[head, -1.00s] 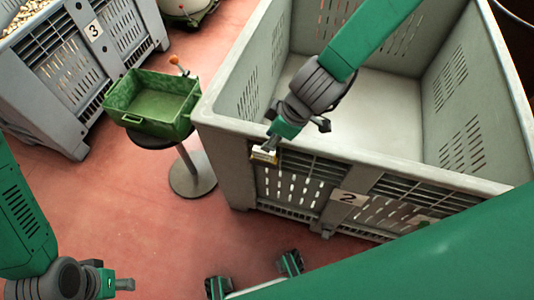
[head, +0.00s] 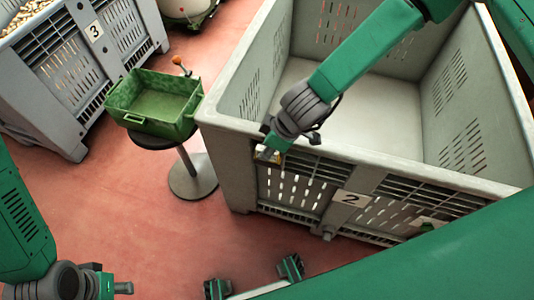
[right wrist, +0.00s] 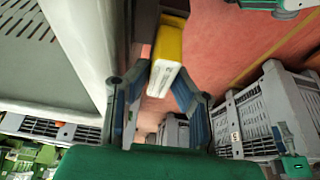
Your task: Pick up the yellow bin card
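The yellow bin card (head: 270,155) sits at the upper front edge of the large grey bin (head: 226,118), near its left corner. In the head view my right gripper covers most of it. In the right wrist view the card (right wrist: 169,42) is a yellow block with a white face. My right gripper (right wrist: 160,80) is open, with the card's near end between its fingertips. I cannot tell if a finger touches it. My left gripper (head: 122,288) is at the lower left, away from the card; its finger gap is unclear.
A green crate (head: 118,97) stands on a round stool left of the grey bin. A second grey bin (head: 62,138), labelled 3, is at the far left. The large bin's front carries a label 2 (head: 350,199).

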